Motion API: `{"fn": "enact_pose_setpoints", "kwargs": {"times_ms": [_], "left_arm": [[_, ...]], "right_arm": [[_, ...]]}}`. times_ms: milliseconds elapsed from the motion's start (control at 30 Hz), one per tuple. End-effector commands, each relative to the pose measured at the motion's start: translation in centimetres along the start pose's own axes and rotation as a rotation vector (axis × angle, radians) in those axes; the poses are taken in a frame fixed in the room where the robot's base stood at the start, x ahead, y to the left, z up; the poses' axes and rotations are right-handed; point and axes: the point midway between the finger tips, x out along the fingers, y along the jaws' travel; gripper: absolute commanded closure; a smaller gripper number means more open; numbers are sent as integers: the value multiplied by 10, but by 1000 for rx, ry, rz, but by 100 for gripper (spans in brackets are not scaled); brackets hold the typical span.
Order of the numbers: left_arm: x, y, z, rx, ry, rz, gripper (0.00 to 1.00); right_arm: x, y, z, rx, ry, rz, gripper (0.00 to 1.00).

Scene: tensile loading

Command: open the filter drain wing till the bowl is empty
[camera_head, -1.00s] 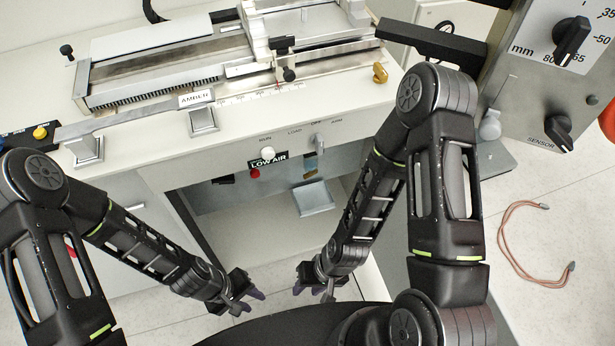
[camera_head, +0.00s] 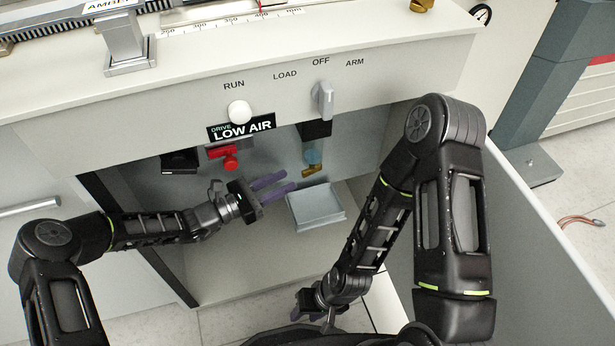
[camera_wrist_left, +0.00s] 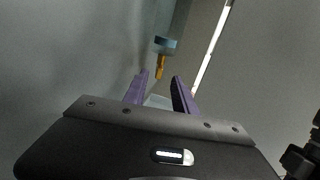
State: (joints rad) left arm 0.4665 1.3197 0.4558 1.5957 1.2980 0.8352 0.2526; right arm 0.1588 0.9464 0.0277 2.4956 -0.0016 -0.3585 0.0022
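The filter bowl (camera_head: 313,157), small and bluish, hangs under a black block below the selector knob. Its brass drain wing (camera_head: 312,170) sits at the bowl's underside. In the left wrist view the bowl (camera_wrist_left: 165,46) and the brass wing (camera_wrist_left: 160,72) show ahead, beyond the fingertips. My left gripper (camera_head: 279,183) is open and empty, to the left of the wing and apart from it; its purple fingers (camera_wrist_left: 158,88) are spread in the left wrist view. My right gripper (camera_head: 307,308) hangs low near the bottom; its fingers are partly hidden. The liquid level in the bowl is too small to tell.
A grey tray (camera_head: 316,207) lies below the bowl. The panel above carries a white button (camera_head: 239,111) and a grey selector knob (camera_head: 323,98). The recess walls bound the space.

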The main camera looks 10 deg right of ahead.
Motion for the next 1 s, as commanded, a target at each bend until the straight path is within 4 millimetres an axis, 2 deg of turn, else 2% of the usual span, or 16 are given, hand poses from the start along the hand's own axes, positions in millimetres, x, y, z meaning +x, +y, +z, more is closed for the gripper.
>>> {"fn": "enact_pose_setpoints", "kwargs": {"times_ms": [333, 467, 800, 1000], "left_arm": [[1, 1, 2, -1, -3, 2, 67], [8, 1, 1, -1, -3, 1, 67], [57, 0, 0, 1, -3, -1, 67], [76, 1, 0, 0, -1, 1, 67]], "right_arm": [[-1, 0, 0, 0, 1, 0, 64], [1, 0, 0, 0, 1, 0, 64], [10, 6, -3, 4, 7, 3, 64], [13, 8, -4, 5, 10, 5, 64]]}}
